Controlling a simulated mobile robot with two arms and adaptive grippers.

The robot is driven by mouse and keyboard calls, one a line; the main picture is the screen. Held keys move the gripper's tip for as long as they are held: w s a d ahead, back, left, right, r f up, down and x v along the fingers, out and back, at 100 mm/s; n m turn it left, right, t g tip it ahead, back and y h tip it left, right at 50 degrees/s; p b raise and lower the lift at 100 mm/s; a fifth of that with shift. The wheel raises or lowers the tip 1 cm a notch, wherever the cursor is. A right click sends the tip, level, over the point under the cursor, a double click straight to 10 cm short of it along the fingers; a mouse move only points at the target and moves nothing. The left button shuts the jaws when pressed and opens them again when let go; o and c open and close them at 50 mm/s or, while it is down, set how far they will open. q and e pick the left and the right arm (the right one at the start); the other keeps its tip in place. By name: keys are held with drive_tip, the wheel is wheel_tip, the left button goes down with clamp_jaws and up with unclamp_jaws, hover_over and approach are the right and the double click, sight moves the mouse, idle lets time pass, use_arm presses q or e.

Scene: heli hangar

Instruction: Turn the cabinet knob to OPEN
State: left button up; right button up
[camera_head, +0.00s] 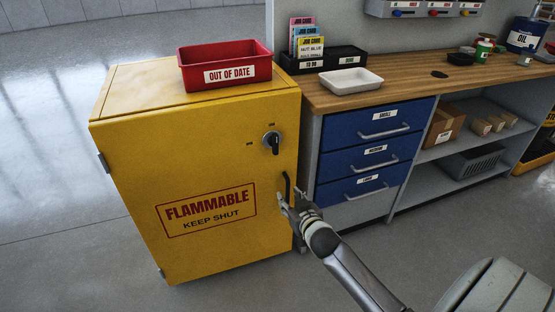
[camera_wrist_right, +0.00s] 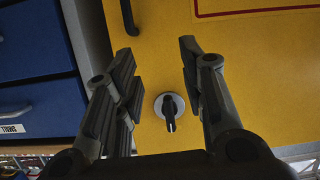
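The yellow cabinet (camera_head: 140,160) stands at the left of the head view with its door shut. Its black knob (camera_head: 272,143) sits on a round grey plate near the door's upper right, with small labels above and to its left that are too small to read. The knob also shows in the right wrist view (camera_wrist_right: 169,108), between the fingers in the picture and apart from both. My right gripper (camera_head: 292,198) is open and empty, in front of the door below the knob, near the black door handle (camera_head: 286,186). My left gripper is not in view.
A red OUT OF DATE bin (camera_head: 226,68) stands on the cabinet. To the right is a wooden workbench (camera_head: 420,77) with blue drawers (camera_head: 375,128), a white tray (camera_head: 351,80) and a black card holder (camera_head: 322,60). The floor left of the cabinet is clear.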

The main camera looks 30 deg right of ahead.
wheel_tip(320, 180, up, 5)
drive_tip(key=w+t+b, duration=0.1)
drive_tip(key=w+t, duration=0.1)
drive_tip(key=t+b, duration=0.1)
approach(277, 141)
drive_tip(key=shift+m+h, duration=0.3)
drive_tip(key=shift+h, duration=0.1)
drive_tip(key=x, duration=0.4)
drive_tip(key=b+x, duration=0.1)
drive_tip(key=x, duration=0.3)
drive_tip(key=shift+w+a+f, duration=0.15)
drive_tip(key=shift+w+a, duration=0.05)
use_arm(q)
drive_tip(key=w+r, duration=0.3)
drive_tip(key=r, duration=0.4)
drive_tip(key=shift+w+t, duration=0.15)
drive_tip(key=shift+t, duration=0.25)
use_arm(e)
drive_tip(key=shift+w+d, duration=0.15)
drive_tip(key=shift+w, duration=0.5)
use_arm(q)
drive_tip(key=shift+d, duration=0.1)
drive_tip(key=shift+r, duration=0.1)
use_arm(e)
clamp_jaws()
